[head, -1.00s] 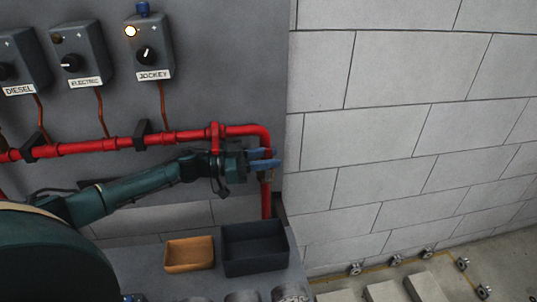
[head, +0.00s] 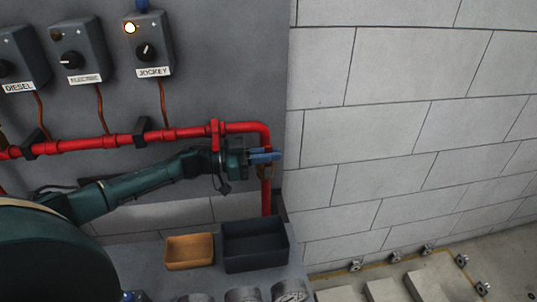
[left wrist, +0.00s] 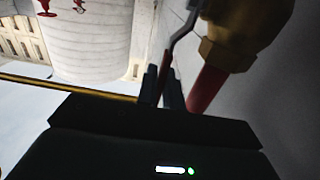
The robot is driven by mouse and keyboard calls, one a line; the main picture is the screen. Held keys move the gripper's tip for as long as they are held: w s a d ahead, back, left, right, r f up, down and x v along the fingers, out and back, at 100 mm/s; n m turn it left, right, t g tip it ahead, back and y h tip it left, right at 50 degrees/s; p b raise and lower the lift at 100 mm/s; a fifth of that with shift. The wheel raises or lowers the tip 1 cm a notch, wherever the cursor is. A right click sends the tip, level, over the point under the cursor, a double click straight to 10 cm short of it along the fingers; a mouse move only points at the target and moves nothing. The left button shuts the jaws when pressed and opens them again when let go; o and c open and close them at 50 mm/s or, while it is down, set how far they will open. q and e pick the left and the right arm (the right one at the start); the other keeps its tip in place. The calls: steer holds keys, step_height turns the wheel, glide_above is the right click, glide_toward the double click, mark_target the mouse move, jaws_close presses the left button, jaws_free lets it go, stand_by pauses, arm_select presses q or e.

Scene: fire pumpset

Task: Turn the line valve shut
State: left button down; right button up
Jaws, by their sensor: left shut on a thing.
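The line valve is a brass body (left wrist: 232,40) on the red pipe, large at the upper right of the left wrist view. Its bent grey lever (left wrist: 183,33) runs down to a dark reddish end between my fingers. My left gripper (head: 265,155) is at the vertical pipe beside the corner. In the left wrist view its fingers (left wrist: 162,90) are closed on the lever from both sides. Part of the lever is hidden by the fingers. My right gripper is in neither view.
The red pipe (head: 90,146) runs along the grey panel just above my arm. Control boxes (head: 148,45) hang above it. An orange tray (head: 189,252) and a dark tray (head: 255,247) stand below. A block wall (head: 400,130) bounds the right.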

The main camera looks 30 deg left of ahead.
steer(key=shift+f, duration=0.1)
